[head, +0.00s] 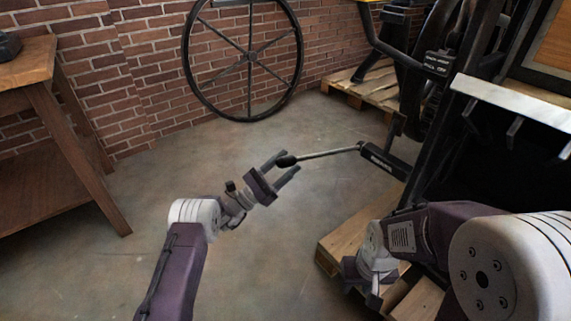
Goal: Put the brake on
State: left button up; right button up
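The brake lever (328,153) is a thin metal rod with a black knob (287,160) at its left end. It runs nearly level from a black lettered bracket (384,160) on the press's left side. My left gripper (289,161) is open, its two fingers pointing right. The knob shows between the fingertips, with a gap visible; I cannot tell whether either finger touches it. My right gripper (372,296) hangs low at the right, over the pallet's edge. Its fingers are mostly hidden, so its opening is unclear.
The dark press frame (459,105) stands on the right, with a pale shelf edge (515,101) jutting out. A wooden pallet (345,238) lies below it. A spoked wheel (249,60) leans on the brick wall. A wooden table (40,62) stands left. The central floor is clear.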

pick_arm(q)
jog(key=shift+a+p, duration=0.2)
jog(key=shift+p, duration=0.15)
jog(key=p+v, duration=0.3)
jog(key=v, duration=0.5)
jog(key=shift+s+a+f+p, duration=0.2)
jog(key=shift+f+p, duration=0.1)
jog(key=shift+p, duration=0.1)
